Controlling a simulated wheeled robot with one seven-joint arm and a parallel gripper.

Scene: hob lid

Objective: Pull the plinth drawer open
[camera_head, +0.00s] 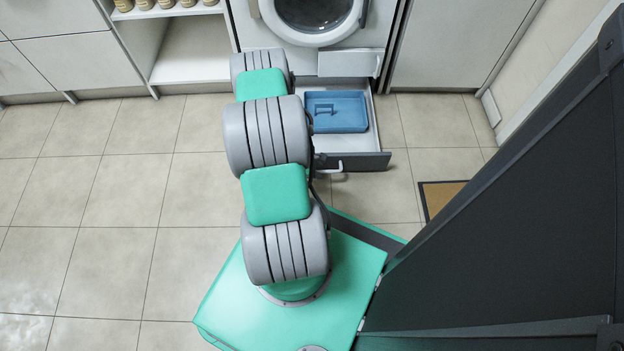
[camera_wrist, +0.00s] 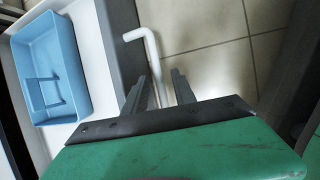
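The plinth drawer (camera_head: 373,122) stands pulled out from under the washing machine, with a dark front panel (camera_head: 365,161) and a white handle (camera_head: 329,170). A blue tray (camera_head: 345,113) lies inside it. In the wrist view the dark front (camera_wrist: 124,60) runs beside the bent white handle (camera_wrist: 152,48). My gripper (camera_wrist: 163,76) has its two dark fingers apart, with the handle bar between them. A narrow gap shows between the bar and the right finger; contact on the left side is unclear. In the head view my arm hides the gripper.
A washing machine (camera_head: 313,14) stands above the drawer. An open shelf unit (camera_head: 190,52) is at its left and a plain cabinet (camera_head: 455,45) at its right. A brown mat (camera_head: 440,195) lies on the floor. Tiled floor at the left is clear.

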